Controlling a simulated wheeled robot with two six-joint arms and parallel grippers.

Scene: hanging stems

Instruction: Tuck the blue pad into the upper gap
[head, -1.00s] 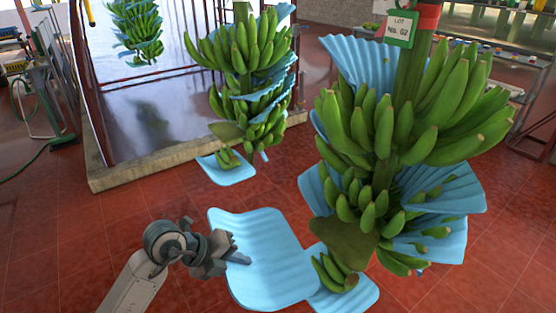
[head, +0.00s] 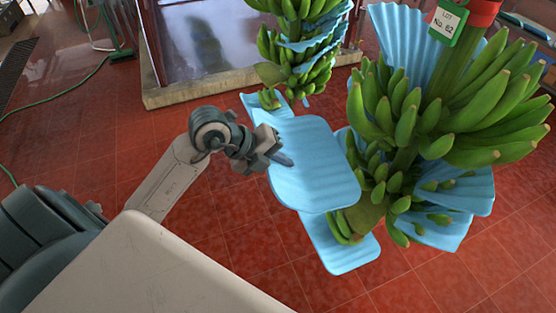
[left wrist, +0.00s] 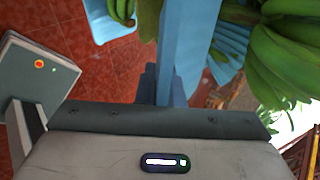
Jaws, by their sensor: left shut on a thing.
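My left gripper (head: 275,153) is shut on the near left edge of a wavy light-blue pad (head: 318,170). The pad is held out to the left of the near banana stem, its right end overlapping the lower fruit in the picture. In the left wrist view the pad (left wrist: 187,45) shows nearly edge-on, between the jaws (left wrist: 163,85). The near bunch has a large upper hand of green bananas (head: 480,105) and smaller hands (head: 385,185) below. The gap between them is partly hidden by fruit; I cannot tell whether the pad touches anything. My right gripper is not in view.
Other blue pads sit on the near bunch: one fanned behind the top (head: 405,40), one at lower right (head: 455,195), one low beneath (head: 345,250). A green lot tag (head: 447,22) hangs on the stem. A second bunch (head: 300,45) hangs behind. Red floor lies open at left.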

